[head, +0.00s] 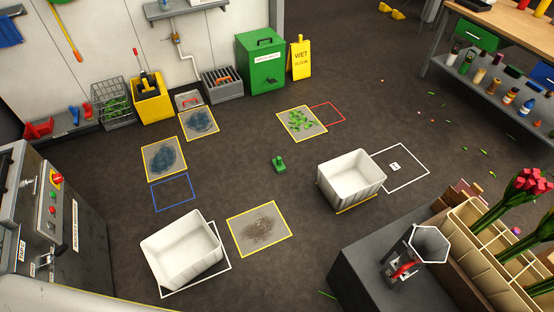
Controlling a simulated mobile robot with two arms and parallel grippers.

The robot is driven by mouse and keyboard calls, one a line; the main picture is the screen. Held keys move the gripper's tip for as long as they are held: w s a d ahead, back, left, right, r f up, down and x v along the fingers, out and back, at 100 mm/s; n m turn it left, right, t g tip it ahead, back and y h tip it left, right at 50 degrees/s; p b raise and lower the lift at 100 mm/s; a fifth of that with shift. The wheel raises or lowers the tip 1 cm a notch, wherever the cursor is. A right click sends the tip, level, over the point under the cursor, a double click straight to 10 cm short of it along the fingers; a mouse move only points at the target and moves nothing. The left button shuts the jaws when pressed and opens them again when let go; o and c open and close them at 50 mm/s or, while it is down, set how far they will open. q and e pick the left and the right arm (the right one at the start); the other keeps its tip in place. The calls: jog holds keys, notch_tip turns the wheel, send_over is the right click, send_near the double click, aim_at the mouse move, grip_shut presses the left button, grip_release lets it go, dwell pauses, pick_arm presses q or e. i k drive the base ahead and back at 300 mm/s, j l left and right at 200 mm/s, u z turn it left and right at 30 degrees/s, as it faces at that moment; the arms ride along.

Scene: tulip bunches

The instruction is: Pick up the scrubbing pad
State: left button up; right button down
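A small green block with a raised grip on top (280,164) lies alone on the dark floor near the middle of the head view; it looks like the scrubbing pad. It sits left of a white bin (352,180) and below a yellow-edged mat with green scraps (301,123). Nothing touches it. Neither my left nor my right gripper is in view.
Another white bin (183,250) stands at lower left beside a brown-stained mat (259,229). Blue-stained mats (164,157) lie at left. A grey machine (50,215) and a dark stand (390,270) flank the floor. Floor around the pad is clear.

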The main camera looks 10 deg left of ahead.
aim_at(279, 165)
jog(key=i+j+z, duration=0.15)
jog(key=i+j, duration=0.25)
jog(key=i, duration=0.2)
jog(key=i+j+z, duration=0.15)
jog(key=i+j, duration=0.3)
jog(key=i, duration=0.15)
jog(key=i+j+z, duration=0.1)
jog(key=i, duration=0.35)
jog(key=i+j+z, duration=0.1)
jog(key=i, duration=0.35)
jog(key=i+j, duration=0.25)
jog(key=i, duration=0.2)
jog(key=i+j+z, duration=0.15)
jog(key=j, duration=0.25)
